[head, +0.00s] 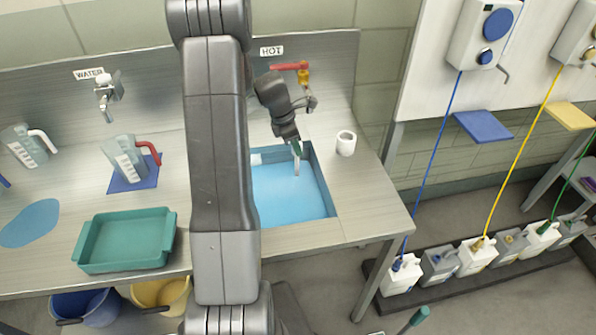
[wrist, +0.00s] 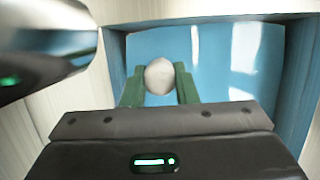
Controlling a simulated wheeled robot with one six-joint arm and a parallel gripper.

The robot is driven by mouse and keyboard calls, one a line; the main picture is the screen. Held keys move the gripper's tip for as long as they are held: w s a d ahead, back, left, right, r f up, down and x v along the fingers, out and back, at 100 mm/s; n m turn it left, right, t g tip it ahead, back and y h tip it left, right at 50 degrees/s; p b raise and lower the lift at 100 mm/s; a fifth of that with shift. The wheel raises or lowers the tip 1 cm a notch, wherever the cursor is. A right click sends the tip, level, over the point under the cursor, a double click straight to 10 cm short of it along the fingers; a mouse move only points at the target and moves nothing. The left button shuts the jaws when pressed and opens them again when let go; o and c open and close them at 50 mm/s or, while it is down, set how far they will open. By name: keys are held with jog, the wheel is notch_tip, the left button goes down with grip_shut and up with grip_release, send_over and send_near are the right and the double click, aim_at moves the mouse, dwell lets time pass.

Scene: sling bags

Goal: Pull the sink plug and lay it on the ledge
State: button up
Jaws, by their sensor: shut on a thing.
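The sink (head: 318,165) is a blue-walled basin in the steel counter, with blue water in it. My gripper (head: 297,152) reaches down over the sink's back part. In the wrist view its two green fingers (wrist: 160,84) are shut on a pale rounded knob (wrist: 159,76), which I take to be the top of the sink plug. In the head view a thin pale piece (head: 297,168) shows below the fingers. Whether the plug's lower end is in the drain cannot be told. The bare counter (head: 370,190) forms a ledge right of the sink.
A white cup-like ring (head: 346,143) stands right of the sink. A red-handled tap (head: 303,75) is behind my gripper. A teal tray (head: 125,240) and a jug (head: 125,158) on a blue mat stand to the left. The counter's front right is clear.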

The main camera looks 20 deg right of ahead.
jog(key=shift+r+p, duration=1.35)
jog(key=shift+r, duration=0.55)
jog(key=shift+r+p, duration=1.6)
jog(key=shift+r, duration=0.4)
